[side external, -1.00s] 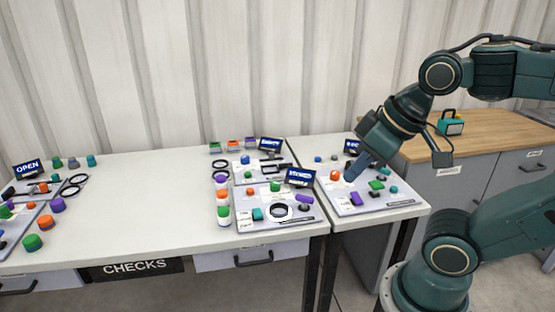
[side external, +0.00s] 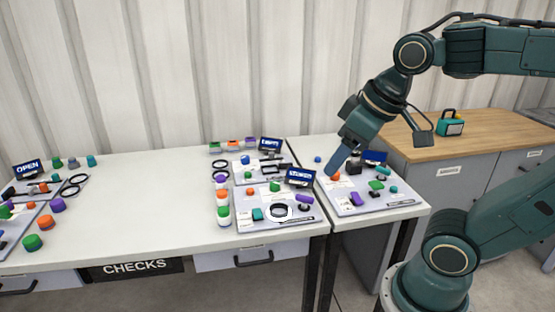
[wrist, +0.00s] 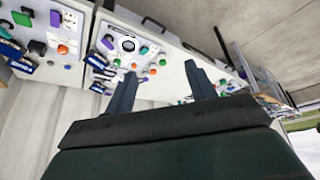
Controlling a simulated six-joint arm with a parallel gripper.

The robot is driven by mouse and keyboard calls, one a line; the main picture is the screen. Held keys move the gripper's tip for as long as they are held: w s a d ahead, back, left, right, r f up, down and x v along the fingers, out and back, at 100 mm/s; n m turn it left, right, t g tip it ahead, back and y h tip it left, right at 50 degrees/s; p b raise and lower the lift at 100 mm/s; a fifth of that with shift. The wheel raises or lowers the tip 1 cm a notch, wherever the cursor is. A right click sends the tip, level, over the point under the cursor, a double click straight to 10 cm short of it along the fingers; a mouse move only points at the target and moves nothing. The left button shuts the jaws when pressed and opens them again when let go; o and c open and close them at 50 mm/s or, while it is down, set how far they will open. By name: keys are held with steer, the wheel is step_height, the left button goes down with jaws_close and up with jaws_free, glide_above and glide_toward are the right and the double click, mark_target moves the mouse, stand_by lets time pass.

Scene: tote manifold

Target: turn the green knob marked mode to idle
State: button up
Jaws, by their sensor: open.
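Several green knobs or caps show, and the lettering is too small to tell which is marked mode. One green piece (side external: 377,185) is on the right-hand panel (side external: 347,209). Others are on the middle panel (side external: 245,227), such as a green knob (side external: 275,187), and a large green knob (side external: 33,243) is at the far left. My gripper (side external: 334,174) points down over the back left of the right-hand panel, close to an orange knob (side external: 336,177); I cannot tell if it touches. In the wrist view my gripper (wrist: 158,76) has its fingers apart, with nothing seen held.
Dark display signs (side external: 300,178) stand behind the panels. A dark block (side external: 354,165) is just right of my gripper. A column of coloured caps (side external: 223,206) stands left of the middle panel. The white table (side external: 140,205) is clear at its middle left.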

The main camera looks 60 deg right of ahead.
steer(key=w+d+r+g, duration=0.15)
steer(key=w+d, duration=0.25)
steer(key=w, duration=0.6)
steer(key=n+g, duration=0.2)
steer(key=g, duration=0.2)
glide_above(275, 183)
step_height(275, 183, down, 18)
steer(key=shift+f, duration=0.25)
steer(key=shift+f, duration=0.1)
step_height(275, 183, down, 14)
steer(key=shift+r, duration=0.2)
